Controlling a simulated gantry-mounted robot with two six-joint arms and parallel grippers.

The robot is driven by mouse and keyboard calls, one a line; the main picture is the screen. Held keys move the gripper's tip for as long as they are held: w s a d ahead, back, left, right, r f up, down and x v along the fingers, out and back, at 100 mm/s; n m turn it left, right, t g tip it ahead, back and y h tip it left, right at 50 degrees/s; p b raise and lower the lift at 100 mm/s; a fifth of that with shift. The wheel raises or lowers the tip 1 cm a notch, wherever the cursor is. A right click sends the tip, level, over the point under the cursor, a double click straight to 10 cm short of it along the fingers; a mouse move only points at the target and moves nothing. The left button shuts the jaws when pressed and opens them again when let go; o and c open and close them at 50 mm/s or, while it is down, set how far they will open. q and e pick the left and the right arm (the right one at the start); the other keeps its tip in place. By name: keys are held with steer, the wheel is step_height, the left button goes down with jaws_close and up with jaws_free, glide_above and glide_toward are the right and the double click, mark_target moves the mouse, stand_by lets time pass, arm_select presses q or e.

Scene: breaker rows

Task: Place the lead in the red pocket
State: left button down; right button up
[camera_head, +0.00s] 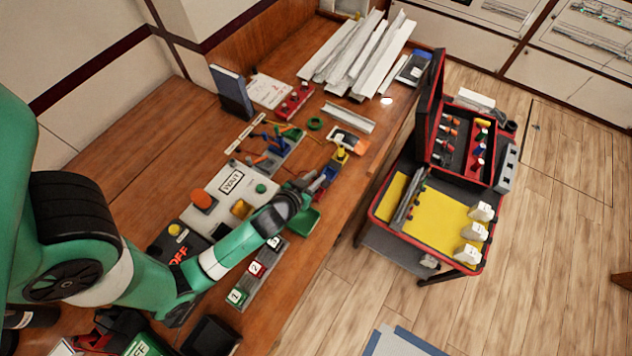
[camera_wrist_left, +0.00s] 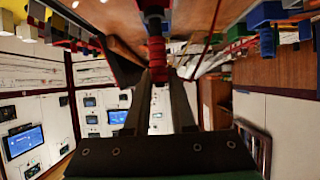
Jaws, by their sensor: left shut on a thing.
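My left gripper (camera_head: 314,184) reaches over the bench from the left, low beside a row of small blue, red and yellow parts. In the left wrist view the fingers (camera_wrist_left: 158,78) are closed on a red ribbed piece, which I take for the lead (camera_wrist_left: 157,48). Its far end is dark and runs out of the top of that view. In the head view the gripper mostly hides the lead. A small red patch (camera_head: 321,183) shows at the fingertips; I cannot tell whether it is the lead or the red pocket. My right gripper is not in view.
A grey panel with a WAIT label (camera_head: 232,181) lies left of the gripper. A green tray (camera_head: 303,221) is just below it. Numbered blocks (camera_head: 256,267) stand nearer. White channels (camera_head: 356,55) lie at the back. A cart with a yellow top (camera_head: 440,213) stands right, beyond the bench edge.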

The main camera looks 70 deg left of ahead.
arm_select(q)
steer(key=shift+w+a+f, duration=0.1)
steer(key=shift+w+f, duration=0.05)
steer(key=shift+f, duration=1.55)
steer(key=shift+f+b, duration=0.25)
steer(key=shift+b, duration=0.2)
steer(key=c, duration=0.8)
jaws_free()
steer(key=shift+r, duration=0.1)
steer(key=shift+o, duration=0.2)
